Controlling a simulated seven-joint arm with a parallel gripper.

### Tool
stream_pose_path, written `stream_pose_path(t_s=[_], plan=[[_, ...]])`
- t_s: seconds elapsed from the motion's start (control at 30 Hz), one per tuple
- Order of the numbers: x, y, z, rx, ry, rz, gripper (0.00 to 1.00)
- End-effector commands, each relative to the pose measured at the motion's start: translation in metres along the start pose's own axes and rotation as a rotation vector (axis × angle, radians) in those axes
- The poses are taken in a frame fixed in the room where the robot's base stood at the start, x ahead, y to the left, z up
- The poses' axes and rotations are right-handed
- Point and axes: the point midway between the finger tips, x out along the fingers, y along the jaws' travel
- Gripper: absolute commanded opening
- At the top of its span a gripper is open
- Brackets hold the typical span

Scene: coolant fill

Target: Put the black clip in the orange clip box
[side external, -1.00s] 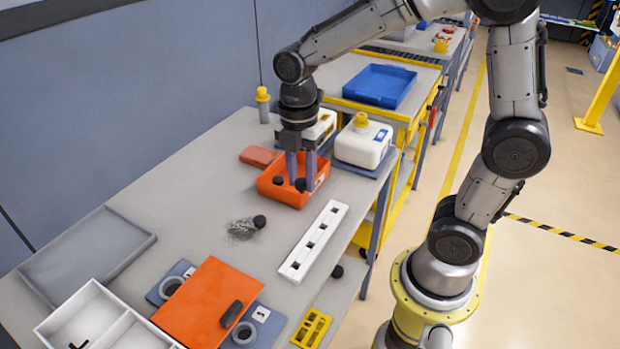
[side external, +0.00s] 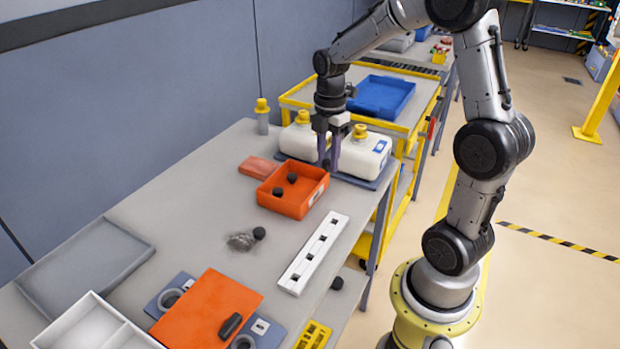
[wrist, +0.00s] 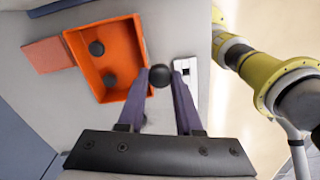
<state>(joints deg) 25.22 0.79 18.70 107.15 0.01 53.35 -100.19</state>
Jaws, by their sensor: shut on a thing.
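The orange clip box (side external: 290,205) stands open on the grey bench, and it also shows in the wrist view (wrist: 131,40). Two black clips lie inside it, one (side external: 278,192) nearer the left wall and one (side external: 292,178) behind it. My gripper (side external: 328,166) is just outside the box's right rear corner, at about rim height or above; the exact height is hard to tell. In the wrist view my fingertips (wrist: 162,72) are closed on a round black clip (wrist: 161,76), clear of the box's wall. Another black clip (side external: 259,233) lies on the bench by a dark smudge.
White jugs with yellow caps (side external: 364,155) stand close behind my gripper. A white slotted strip (side external: 314,252) lies in front of the box and a flat red block (side external: 258,167) to its left.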

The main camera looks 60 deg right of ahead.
Motion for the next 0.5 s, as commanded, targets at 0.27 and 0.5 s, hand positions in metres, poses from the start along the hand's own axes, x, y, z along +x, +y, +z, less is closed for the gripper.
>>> stream_pose_path(t_s=[0.27,0.5], plan=[[0.043,0.047,0.008,-0.001,0.001,-0.005,0.0],[0.062,0.063,0.011,-0.001,0.0,0.0,0.0]])
